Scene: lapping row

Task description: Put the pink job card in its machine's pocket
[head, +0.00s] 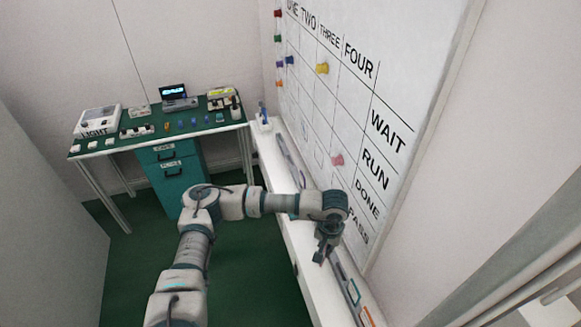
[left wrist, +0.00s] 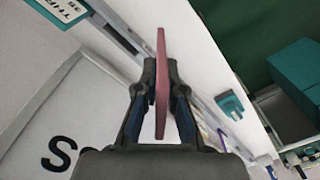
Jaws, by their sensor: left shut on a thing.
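The pink job card (left wrist: 161,75) is held edge-on between the fingers of my left gripper (left wrist: 161,90), in the left wrist view. In the head view my left gripper (head: 322,255) points down over the white ledge below the wall board; the card cannot be made out there. A teal-framed label (left wrist: 66,10), partly cut off and reading "THR", shows at the top left of the wrist view. I cannot tell which pocket is the card's. My right gripper is not in view.
The wall board (head: 350,110) has columns ONE to FOUR and coloured magnets. The white ledge (head: 268,160) runs below it, with flat items along it. A green-topped table (head: 160,140) with devices and a teal drawer unit (head: 172,175) stand at the back left. A teal block (left wrist: 230,105) shows in the wrist view.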

